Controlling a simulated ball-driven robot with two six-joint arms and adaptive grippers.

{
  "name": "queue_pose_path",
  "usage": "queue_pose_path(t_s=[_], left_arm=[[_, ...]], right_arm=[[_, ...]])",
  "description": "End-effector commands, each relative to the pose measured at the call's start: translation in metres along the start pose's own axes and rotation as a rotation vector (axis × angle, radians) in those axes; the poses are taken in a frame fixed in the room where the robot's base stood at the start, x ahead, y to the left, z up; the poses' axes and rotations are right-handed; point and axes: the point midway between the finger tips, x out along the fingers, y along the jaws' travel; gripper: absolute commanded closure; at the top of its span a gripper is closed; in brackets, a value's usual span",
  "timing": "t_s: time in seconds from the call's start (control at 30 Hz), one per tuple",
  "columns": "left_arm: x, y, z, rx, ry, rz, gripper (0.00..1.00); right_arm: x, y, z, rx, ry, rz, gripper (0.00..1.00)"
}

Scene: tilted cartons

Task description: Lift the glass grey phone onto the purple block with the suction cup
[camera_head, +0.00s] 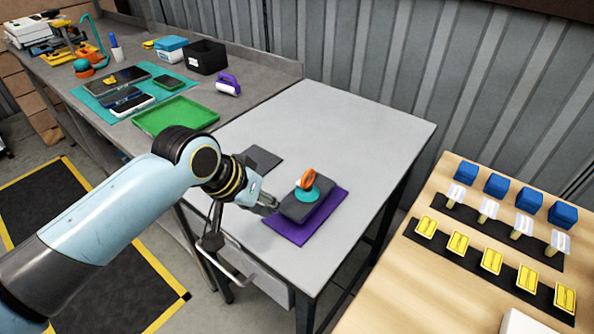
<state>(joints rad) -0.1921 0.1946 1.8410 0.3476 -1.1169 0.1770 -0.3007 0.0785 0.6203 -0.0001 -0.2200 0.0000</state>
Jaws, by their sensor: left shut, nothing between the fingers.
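A dark grey slab (293,212), which looks like the grey phone, lies over the purple block (285,229) on the light grey table. It appears to rest on the block, slightly askew. A suction cup with a teal disc (307,194) and an orange ring handle (308,178) stands on top of it. My left gripper (271,203) is shut and empty, just left of the slab and apart from the orange handle. Whether its tips touch the slab's edge cannot be told. My right gripper is not in view.
A flat dark grey pad (263,160) lies behind my left gripper. The right and back of the light table (360,135) are clear. A green tray (175,116) and a teal mat (90,98) with phones are at back left. A wooden table (385,285) at right holds blue and yellow pieces.

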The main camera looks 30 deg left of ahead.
Motion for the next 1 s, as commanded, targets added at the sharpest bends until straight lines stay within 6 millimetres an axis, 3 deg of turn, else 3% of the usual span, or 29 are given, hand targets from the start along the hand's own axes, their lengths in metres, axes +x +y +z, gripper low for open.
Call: queue_pose_path(t_s=[0.03,0.2,0.4,0.57,1.0], left_arm=[[-0.007,0.007,-0.027,-0.027,0.030,0.031,1.00],[-0.021,0.026,-0.090,-0.118,0.100,0.130,1.00],[-0.034,0.039,-0.132,-0.181,0.143,0.200,1.00],[-0.036,0.042,-0.141,-0.197,0.152,0.218,1.00],[-0.034,0.041,-0.140,-0.197,0.153,0.219,1.00]], right_arm=[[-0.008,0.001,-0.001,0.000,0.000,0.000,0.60],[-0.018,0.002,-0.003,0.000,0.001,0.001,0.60],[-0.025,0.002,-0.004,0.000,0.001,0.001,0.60],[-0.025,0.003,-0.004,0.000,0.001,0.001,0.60],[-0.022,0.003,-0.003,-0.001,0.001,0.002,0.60]])
